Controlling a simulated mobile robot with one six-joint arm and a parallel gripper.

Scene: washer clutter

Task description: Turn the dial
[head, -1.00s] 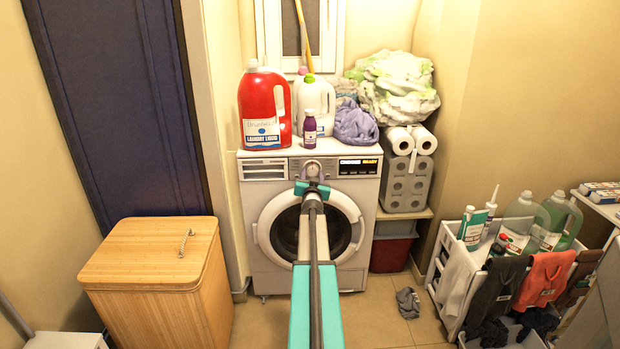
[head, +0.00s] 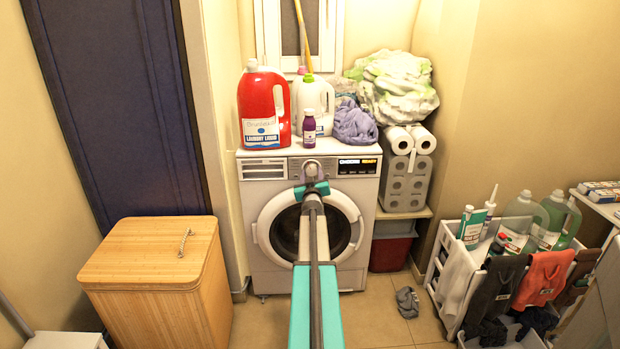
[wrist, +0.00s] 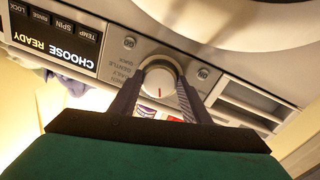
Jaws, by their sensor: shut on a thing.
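The washing machine (head: 265,275) stands against the back wall, its round door below the control panel. The dial (head: 310,168) is a round light knob in the middle of that panel. In the wrist view the dial (wrist: 160,80) shows a red mark on its face. My gripper (wrist: 160,92) reaches it from the front, with one dark finger on each side, shut on the dial. In the head view my gripper (head: 311,175) partly covers the dial's lower part. The display (wrist: 52,38) reads "CHOOSE READY".
A red detergent jug (head: 264,105), a white jug (head: 316,100), a small purple bottle (head: 309,126) and cloths stand on the washer above the panel. A wooden hamper (head: 150,265) is at left, a white rack (head: 447,275) at right. Some floor between is clear.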

